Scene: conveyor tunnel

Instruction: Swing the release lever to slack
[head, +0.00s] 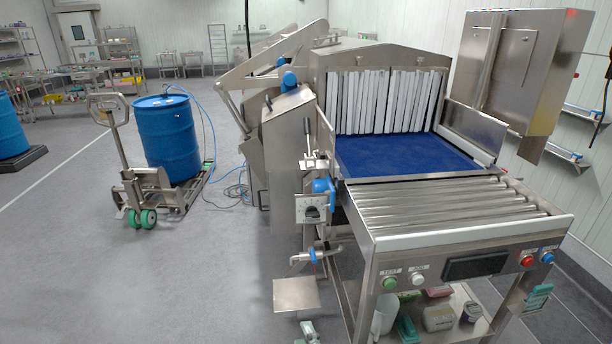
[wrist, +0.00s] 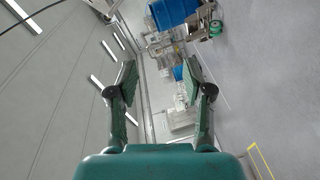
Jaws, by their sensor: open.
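A lever with a dark upright grip (head: 307,132) stands on the left front side of the conveyor tunnel (head: 375,70); I cannot tell for sure that it is the release lever. Below it are a blue fitting (head: 324,185) and a pale plate with a dial-like marking (head: 312,209), too small to read. My gripper (wrist: 160,66) is open and empty in the wrist view, its two green-padded fingers spread wide. It points across the room, with a blue drum (wrist: 172,12) far beyond it. No lever can be made out between the fingers. My gripper does not show in the head view.
The roller table (head: 455,208) and its button panel (head: 465,266) stick out in front of the tunnel. A flat metal plate (head: 297,294) juts out low on the left. A pallet truck (head: 150,185) carries a blue drum (head: 167,135). Floor between them is largely clear.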

